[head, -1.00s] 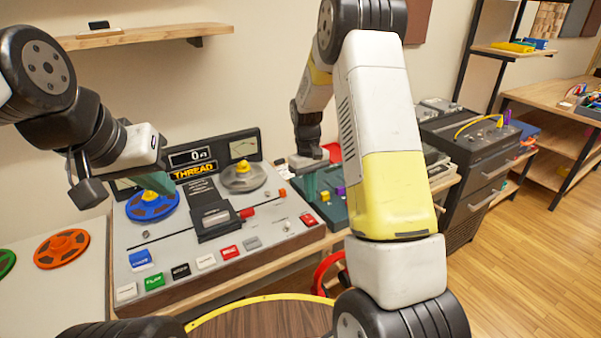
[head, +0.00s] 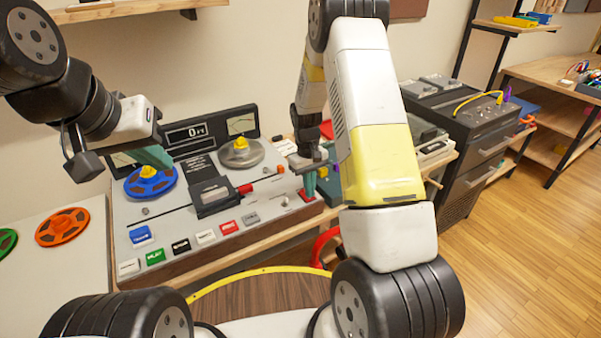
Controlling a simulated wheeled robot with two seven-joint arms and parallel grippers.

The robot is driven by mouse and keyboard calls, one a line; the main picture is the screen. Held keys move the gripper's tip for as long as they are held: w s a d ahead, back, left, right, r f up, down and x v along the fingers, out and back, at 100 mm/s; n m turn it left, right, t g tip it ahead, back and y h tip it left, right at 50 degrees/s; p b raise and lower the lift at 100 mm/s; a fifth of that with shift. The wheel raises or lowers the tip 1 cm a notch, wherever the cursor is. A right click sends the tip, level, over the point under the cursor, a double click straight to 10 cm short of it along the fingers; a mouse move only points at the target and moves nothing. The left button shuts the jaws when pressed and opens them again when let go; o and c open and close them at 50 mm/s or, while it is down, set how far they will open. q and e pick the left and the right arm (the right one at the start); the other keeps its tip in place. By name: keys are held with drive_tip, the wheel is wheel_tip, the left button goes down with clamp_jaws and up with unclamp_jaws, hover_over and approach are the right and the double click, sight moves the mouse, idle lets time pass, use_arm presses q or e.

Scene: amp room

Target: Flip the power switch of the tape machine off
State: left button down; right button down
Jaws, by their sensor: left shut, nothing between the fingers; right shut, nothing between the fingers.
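The tape machine (head: 185,215) sits on the bench at the left centre, with a lit counter reading 0 and a row of coloured keys. A small red switch (head: 306,196) is at its front right corner; its lever position is too small to tell. My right gripper (head: 309,190) is shut and empty, its green fingertips pointing down at the red switch and partly hiding it. I cannot tell whether they touch. My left gripper (head: 157,160) is shut and empty, above the blue reel (head: 150,184) on the machine's left.
A grey reel (head: 241,155) is on the machine's right spindle. An orange reel (head: 62,227) lies on the table at left. A black cabinet (head: 470,130) stands to the right, with open floor beyond.

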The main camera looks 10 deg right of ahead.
sight(304, 190)
drive_tip(key=shift+f, duration=0.2)
drive_tip(key=shift+w+a+r, duration=0.2)
drive_tip(key=shift+w+a, duration=0.1)
drive_tip(key=shift+w, duration=0.4)
wheel_tip(304, 190, up, 14)
drive_tip(key=w, duration=0.1)
drive_tip(key=shift+w+a, duration=0.3)
drive_tip(key=shift+s, duration=0.75)
